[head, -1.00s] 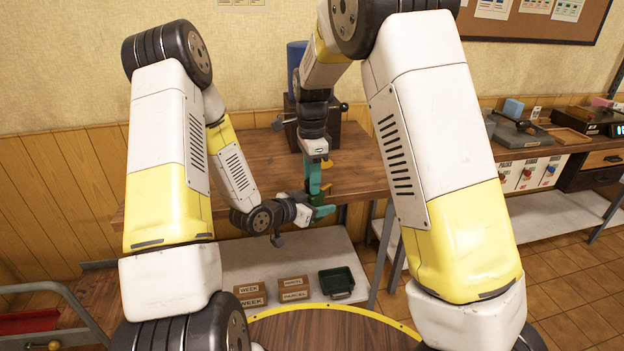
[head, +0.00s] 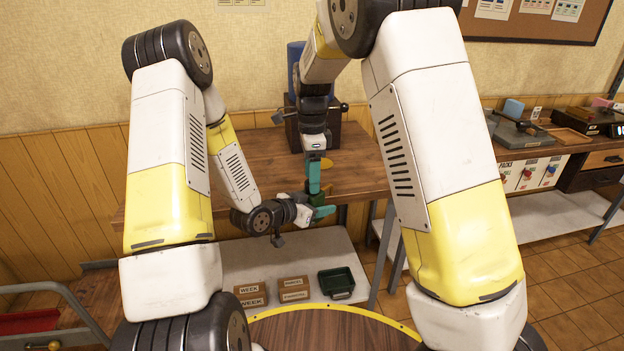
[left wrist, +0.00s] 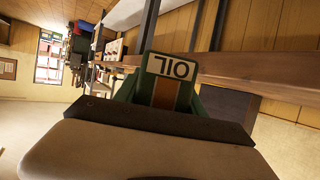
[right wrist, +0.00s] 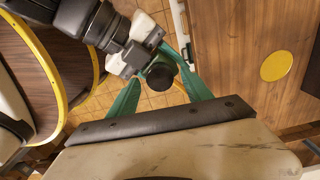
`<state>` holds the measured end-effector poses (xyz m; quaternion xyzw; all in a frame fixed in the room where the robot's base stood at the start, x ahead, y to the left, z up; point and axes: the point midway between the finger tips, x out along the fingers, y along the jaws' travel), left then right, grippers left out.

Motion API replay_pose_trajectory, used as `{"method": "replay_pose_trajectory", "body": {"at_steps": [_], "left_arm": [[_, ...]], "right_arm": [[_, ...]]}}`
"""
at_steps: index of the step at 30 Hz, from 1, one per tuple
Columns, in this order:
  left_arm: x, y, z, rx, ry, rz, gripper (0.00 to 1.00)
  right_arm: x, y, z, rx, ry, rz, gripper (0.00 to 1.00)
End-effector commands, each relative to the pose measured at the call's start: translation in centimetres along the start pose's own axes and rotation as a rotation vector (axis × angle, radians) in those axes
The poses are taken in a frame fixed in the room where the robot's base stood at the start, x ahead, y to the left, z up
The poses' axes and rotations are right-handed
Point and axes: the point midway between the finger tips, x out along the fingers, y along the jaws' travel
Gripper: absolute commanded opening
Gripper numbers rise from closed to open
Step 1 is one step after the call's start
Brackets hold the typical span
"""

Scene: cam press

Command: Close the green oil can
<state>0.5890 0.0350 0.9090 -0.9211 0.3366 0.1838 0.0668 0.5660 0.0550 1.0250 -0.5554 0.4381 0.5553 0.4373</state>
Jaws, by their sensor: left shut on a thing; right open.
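The green oil can shows in the left wrist view (left wrist: 172,92) with its white "OIL" label upside down. My left gripper (head: 322,211) is shut on it, off the front edge of the wooden table. In the right wrist view the can's round black top (right wrist: 160,76) faces the camera, with green body around it. My right gripper (head: 314,182) points down just above the can. Its teal fingers are open, one on each side of the black top in the right wrist view (right wrist: 162,70). Whether they touch the top I cannot tell. In the head view the fingers largely hide the can.
The wooden table (head: 255,165) carries a dark press (head: 338,135) with a blue part behind my right wrist, and a yellow disc (right wrist: 280,66). A low grey shelf (head: 245,262) holds labelled boxes and a dark green tray (head: 337,282). The tabletop left of the press is clear.

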Motion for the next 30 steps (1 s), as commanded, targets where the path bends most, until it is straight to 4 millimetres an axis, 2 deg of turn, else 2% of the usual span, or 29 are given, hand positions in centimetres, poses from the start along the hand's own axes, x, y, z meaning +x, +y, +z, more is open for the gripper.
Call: {"method": "replay_pose_trajectory", "body": {"at_steps": [3, 7, 15, 17, 20, 25, 30], "left_arm": [[0.0, 0.0, -0.1, 0.001, 0.002, 0.000, 0.00], [0.0, 0.0, -0.1, 0.001, 0.002, 0.000, 0.00], [0.0, 0.0, -0.1, 0.001, 0.002, 0.000, 0.00], [0.0, 0.0, -0.1, 0.001, 0.002, 0.000, 0.00], [0.0, 0.0, -0.1, 0.001, 0.002, 0.000, 0.00], [0.0, 0.0, -0.1, 0.001, 0.002, 0.000, 0.00], [0.0, 0.0, -0.1, 0.001, 0.002, 0.000, 0.00]], "right_arm": [[-1.9, -0.1, 0.1, -0.001, -0.002, -0.004, 0.58], [-3.0, 0.0, 0.0, -0.001, -0.001, -0.001, 0.58], [-3.3, 0.0, 0.0, 0.000, 0.000, 0.000, 0.58], [-3.3, 0.0, 0.0, -0.001, 0.000, 0.000, 0.55], [-3.3, 0.0, 0.0, -0.025, 0.000, 0.000, 0.55], [-3.5, 0.0, 0.0, -0.221, -0.001, -0.001, 0.55], [-3.8, 0.0, 0.0, -0.585, 0.000, -0.002, 0.55]]}}
